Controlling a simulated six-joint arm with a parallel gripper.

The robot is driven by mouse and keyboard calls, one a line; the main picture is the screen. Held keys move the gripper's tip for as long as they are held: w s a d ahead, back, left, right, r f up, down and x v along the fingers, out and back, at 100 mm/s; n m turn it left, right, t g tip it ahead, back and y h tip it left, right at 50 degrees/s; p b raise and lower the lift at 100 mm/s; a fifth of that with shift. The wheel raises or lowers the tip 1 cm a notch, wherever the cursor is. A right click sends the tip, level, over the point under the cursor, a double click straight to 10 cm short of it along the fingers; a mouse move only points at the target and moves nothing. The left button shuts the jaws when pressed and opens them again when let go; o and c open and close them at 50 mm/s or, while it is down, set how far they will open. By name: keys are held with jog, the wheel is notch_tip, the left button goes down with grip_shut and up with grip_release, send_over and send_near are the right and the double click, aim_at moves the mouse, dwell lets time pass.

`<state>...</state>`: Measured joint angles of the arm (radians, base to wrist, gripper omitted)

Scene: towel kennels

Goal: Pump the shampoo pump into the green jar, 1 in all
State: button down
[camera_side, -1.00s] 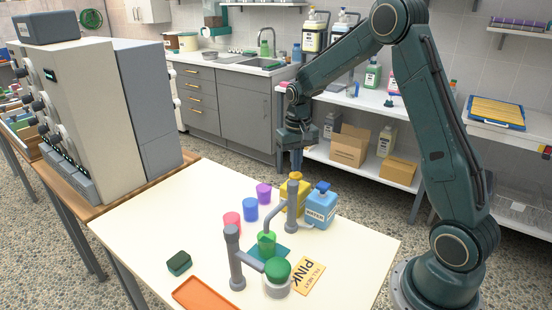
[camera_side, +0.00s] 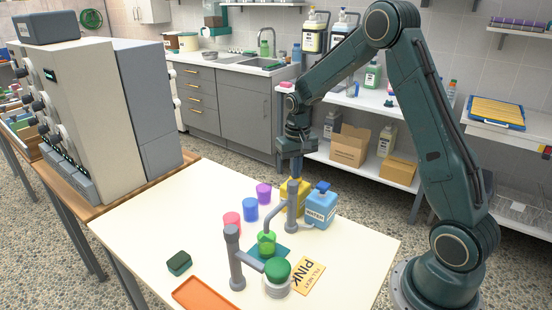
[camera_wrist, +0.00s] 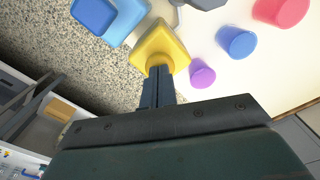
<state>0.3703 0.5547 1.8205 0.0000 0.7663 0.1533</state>
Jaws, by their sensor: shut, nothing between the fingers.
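A yellow pump bottle (camera_side: 287,190) stands at the back of the white table, partly behind a grey post; I cannot read its label. A blue bottle (camera_side: 321,208) with a label and dark blue top stands to its right. The green jar (camera_side: 266,242) stands on a teal mat (camera_side: 283,254), under the end of the grey post's curved spout (camera_side: 275,217). My gripper (camera_side: 291,177) is shut and empty, pointing down at the top of the yellow bottle. The wrist view shows the fingertips (camera_wrist: 160,70) at the yellow bottle (camera_wrist: 162,44); contact is unclear.
Pink (camera_side: 232,222), blue (camera_side: 250,209) and purple (camera_side: 264,193) cups stand left of the bottles.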

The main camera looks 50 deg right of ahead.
jog(key=shift+r, duration=0.1)
dwell(0.3)
jog(key=shift+r, duration=1.3)
jog(key=shift+r, duration=0.1)
notch_tip(320, 180, up, 6)
jog(key=shift+f, duration=0.1)
dwell(0.7)
